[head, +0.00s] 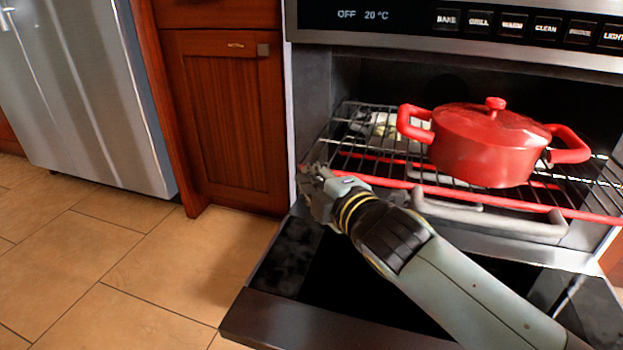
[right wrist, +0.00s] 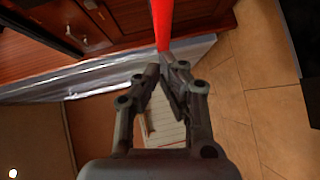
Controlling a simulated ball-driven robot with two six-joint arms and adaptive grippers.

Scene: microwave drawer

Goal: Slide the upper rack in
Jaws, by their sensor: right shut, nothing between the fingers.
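The upper rack (head: 375,150) is a dark wire shelf with a red front bar, sticking out of the open oven. A red lidded pot (head: 490,145) stands on it. My right gripper (head: 310,178) is at the left end of the rack's front bar, with its arm crossing in front of the oven. In the right wrist view the fingertips (right wrist: 160,70) are closed together, with nothing between them. The red bar (right wrist: 162,22) shows just beyond the fingertips; I cannot tell whether they touch it. My left gripper is not in view.
The oven door (head: 285,309) is folded down below the rack. A grey curved bar (head: 480,215) lies just under the rack's front. Wooden cabinets (head: 225,110) and a steel fridge (head: 80,90) stand to the left. The tiled floor (head: 110,260) there is clear.

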